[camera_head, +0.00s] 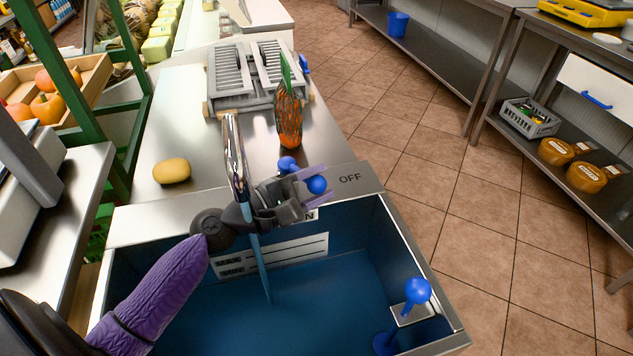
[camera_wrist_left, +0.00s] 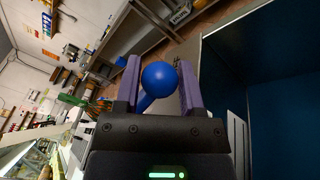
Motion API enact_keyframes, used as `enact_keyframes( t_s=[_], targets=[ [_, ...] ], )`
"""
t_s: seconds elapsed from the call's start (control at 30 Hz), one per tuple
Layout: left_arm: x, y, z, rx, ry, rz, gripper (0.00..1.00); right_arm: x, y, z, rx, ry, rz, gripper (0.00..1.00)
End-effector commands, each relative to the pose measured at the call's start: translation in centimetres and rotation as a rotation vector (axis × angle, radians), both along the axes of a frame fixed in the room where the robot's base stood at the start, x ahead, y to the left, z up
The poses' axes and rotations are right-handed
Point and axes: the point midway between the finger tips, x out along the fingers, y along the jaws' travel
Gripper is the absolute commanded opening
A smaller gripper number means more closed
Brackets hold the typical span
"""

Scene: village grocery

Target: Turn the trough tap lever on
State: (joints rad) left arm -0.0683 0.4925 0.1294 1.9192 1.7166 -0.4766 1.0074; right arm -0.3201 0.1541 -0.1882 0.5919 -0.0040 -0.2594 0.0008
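The trough tap has a curved chrome spout (camera_head: 235,160) over the blue trough (camera_head: 330,290). A light blue strip (camera_head: 263,270), like running water, drops from the spout into the trough. Beside the spout is the tap lever, with a blue ball knob (camera_head: 317,184) and a blue part (camera_head: 287,164) behind it. My left gripper (camera_head: 315,185) has its purple fingers on either side of the knob. The knob also sits between the fingers in the left wrist view (camera_wrist_left: 159,78); contact is unclear. An OFF label (camera_head: 350,178) lies right of the knob; another label is partly hidden. My right gripper is out of view.
A second blue-knobbed lever (camera_head: 418,290) stands in the trough's right corner. A potato (camera_head: 171,171), a pineapple-like fruit (camera_head: 289,115) and a grey slotted rack (camera_head: 260,75) are on the counter behind. Tiled floor (camera_head: 460,200) on the right is clear.

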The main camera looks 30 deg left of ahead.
Motion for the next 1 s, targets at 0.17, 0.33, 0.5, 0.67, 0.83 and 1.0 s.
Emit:
enact_keyframes(
  t_s=[0.17, 0.33, 0.5, 0.67, 0.83, 1.0],
  targets=[
    [0.0, 0.0, 0.0, 0.0, 0.0, 0.0, 0.8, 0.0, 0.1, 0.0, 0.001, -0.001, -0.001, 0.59],
    [0.0, 0.0, 0.0, 0.0, -0.001, 0.001, 0.8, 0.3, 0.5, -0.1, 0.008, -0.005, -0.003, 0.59],
    [-1.0, 0.5, -0.1, -0.001, 0.002, 0.002, 0.8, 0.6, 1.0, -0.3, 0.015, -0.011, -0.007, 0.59],
    [-3.8, 2.1, -0.2, -0.001, 0.004, 0.003, 0.8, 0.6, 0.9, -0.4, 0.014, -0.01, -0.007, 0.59],
    [-6.7, 3.6, -0.1, -0.001, 0.003, 0.003, 0.8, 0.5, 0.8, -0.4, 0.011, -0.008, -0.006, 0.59],
    [-8.4, 4.5, 0.0, -0.002, 0.001, 0.002, 0.8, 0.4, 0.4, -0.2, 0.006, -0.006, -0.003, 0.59]
  ],
)
